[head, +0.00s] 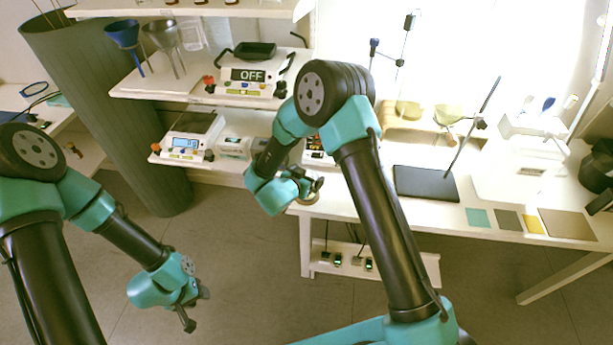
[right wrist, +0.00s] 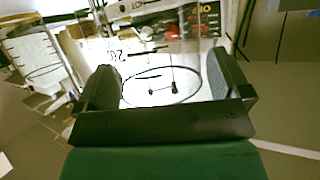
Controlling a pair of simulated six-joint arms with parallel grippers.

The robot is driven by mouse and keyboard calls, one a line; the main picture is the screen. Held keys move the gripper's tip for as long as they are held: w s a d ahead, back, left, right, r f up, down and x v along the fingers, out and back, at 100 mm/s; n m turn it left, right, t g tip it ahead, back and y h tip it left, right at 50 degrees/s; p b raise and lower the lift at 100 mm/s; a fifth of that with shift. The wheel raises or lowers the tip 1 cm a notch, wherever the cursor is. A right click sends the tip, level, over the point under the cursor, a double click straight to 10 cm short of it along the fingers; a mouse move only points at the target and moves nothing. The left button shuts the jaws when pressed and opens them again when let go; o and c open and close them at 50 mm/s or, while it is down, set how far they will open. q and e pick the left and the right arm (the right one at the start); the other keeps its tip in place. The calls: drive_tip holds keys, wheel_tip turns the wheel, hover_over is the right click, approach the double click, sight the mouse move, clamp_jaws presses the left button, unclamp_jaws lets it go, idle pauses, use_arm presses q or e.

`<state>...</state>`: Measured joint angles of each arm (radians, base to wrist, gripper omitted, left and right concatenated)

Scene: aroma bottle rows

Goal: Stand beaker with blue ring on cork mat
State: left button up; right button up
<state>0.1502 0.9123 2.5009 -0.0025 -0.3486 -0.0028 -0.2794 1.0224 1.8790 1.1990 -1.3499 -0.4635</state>
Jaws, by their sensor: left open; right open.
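My right gripper (head: 314,188) is open at the left end of the white table. In the right wrist view, a clear glass vessel with a dark oval line and printed marks (right wrist: 160,88) shows between the open fingers of the right gripper (right wrist: 165,88). It looks like a beaker, but I cannot make out a blue ring. A small round tan thing (head: 309,199) shows just below the right gripper, partly hidden; I cannot tell what it is. A flat brown square (head: 567,224) at the table's right may be the cork mat. My left gripper (head: 190,310) is open and empty above the floor.
A dark pad (head: 425,183) with a leaning rod lies on the table. Teal (head: 478,217), grey (head: 507,219) and yellow (head: 533,224) squares lie along the front edge. Shelves at left carry scales (head: 190,138) and funnels (head: 123,34). My right arm hides part of the table.

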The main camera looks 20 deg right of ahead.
drive_tip(key=shift+r, duration=0.15)
drive_tip(key=v, duration=1.2)
idle(0.5)
